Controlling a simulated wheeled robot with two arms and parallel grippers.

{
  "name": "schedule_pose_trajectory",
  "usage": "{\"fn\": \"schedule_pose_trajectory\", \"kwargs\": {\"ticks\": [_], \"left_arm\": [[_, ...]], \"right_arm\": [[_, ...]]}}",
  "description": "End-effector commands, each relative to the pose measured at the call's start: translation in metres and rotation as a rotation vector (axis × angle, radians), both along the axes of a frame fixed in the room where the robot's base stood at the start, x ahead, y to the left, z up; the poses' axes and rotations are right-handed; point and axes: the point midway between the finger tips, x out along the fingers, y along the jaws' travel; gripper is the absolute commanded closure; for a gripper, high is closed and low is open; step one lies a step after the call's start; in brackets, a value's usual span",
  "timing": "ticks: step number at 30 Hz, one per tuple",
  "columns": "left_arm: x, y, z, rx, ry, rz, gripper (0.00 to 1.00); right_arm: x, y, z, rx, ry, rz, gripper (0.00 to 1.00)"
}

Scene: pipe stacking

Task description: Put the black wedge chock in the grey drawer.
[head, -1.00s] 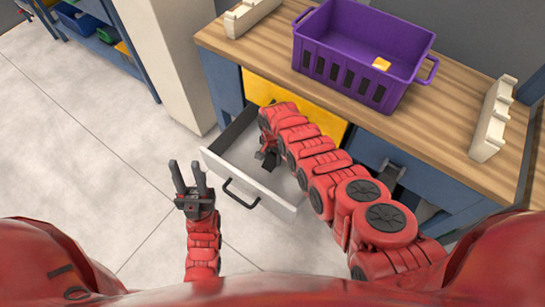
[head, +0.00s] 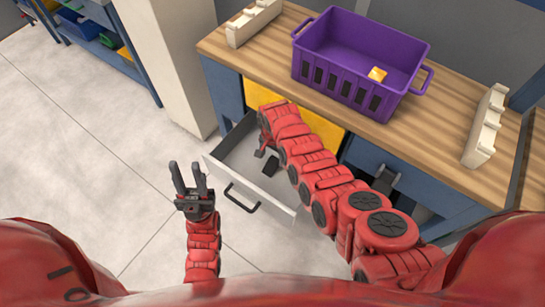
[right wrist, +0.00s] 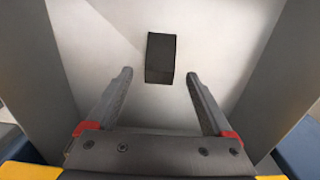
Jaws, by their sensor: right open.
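The black wedge chock (head: 271,165) lies on the floor of the open grey drawer (head: 272,204). In the right wrist view the chock (right wrist: 160,57) rests on the pale drawer floor, beyond the fingertips and apart from them. My right gripper (right wrist: 160,86) is open and empty, its two fingers spread below the chock in that view. In the head view my right gripper (head: 264,146) is over the drawer, mostly hidden by its own arm. My left gripper (head: 189,172) is open and empty in front of the drawer, to its left.
A wooden workbench (head: 440,143) stands above the drawer. On it are a purple crate (head: 330,83) with a yellow item (head: 377,74) inside, and cream racks at left (head: 254,22) and right (head: 485,128). A yellow drawer front (head: 315,128) is behind my right arm. The floor at left is clear.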

Motion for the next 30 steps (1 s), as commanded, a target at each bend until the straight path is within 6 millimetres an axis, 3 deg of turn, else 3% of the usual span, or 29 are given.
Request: {"fn": "schedule_pose_trajectory", "kwargs": {"ticks": [15,30], "left_arm": [[0.0,0.0,0.004,0.0,0.0,0.0,0.64],[0.0,0.0,0.004,0.0,0.0,0.0,0.64]], "right_arm": [[0.001,0.0,0.065,0.0,-0.005,-0.003,0.14],[0.0,-0.001,0.071,0.0,-0.001,-0.003,0.14]]}}
